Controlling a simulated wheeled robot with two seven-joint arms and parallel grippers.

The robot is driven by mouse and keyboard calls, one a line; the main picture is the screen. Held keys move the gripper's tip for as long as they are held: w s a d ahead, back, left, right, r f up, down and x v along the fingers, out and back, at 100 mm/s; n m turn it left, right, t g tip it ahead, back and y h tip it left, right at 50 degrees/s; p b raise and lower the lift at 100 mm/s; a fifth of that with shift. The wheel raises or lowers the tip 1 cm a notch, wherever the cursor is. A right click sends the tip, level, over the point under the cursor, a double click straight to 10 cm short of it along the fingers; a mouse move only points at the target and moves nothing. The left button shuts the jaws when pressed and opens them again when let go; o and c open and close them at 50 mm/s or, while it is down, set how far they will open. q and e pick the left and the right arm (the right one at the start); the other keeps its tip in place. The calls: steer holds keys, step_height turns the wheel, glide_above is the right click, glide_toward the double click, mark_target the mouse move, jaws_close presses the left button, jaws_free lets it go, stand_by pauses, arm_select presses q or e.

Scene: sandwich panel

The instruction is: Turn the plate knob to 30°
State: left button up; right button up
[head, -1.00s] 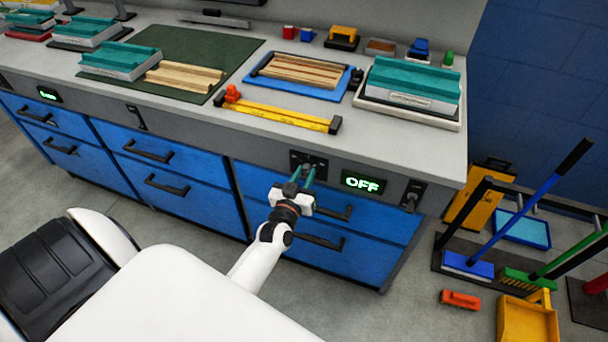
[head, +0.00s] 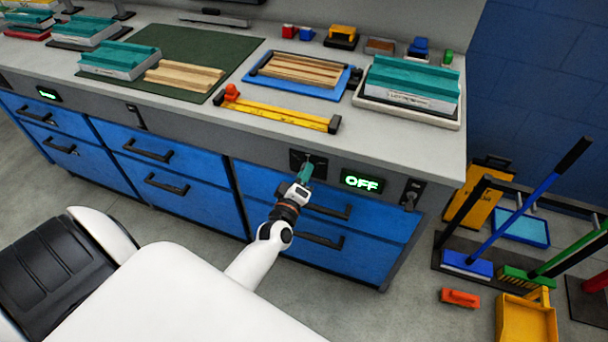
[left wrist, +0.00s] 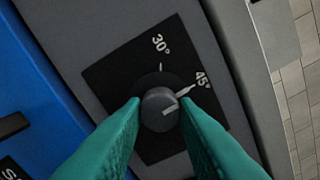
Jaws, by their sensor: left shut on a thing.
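The plate knob (left wrist: 160,108) is a dark round knob on a black square plate (left wrist: 100,78) with white 30° and 45° marks, in the left wrist view. A pale line on the knob's face points roughly toward the 45° mark, at its right. My left gripper (left wrist: 160,104) has teal fingers on both sides of the knob and is shut on it. In the head view my left gripper (head: 306,172) is at the black plate (head: 296,160) on the bench front and hides the knob. My right gripper is not in view.
A green OFF display (head: 361,182) and another switch plate (head: 411,194) lie right of the knob. Blue drawers (head: 385,222) with black handles sit below. A yellow bar (head: 275,114) and a blue tray (head: 327,92) lie on the worktop above.

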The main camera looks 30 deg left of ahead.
arm_select(q)
steer(key=n+b, duration=0.2)
steer(key=n, duration=0.9)
steer(key=shift+n+b, duration=0.3)
steer(key=shift+b, duration=0.1)
steer(key=shift+n, duration=0.3)
steer(key=o, duration=1)
steer(key=shift+s, duration=0.1)
steer(key=b+v, duration=0.1)
steer(key=v, duration=1.1)
steer(key=shift+r+b, duration=0.1)
steer(key=shift+b, duration=0.2)
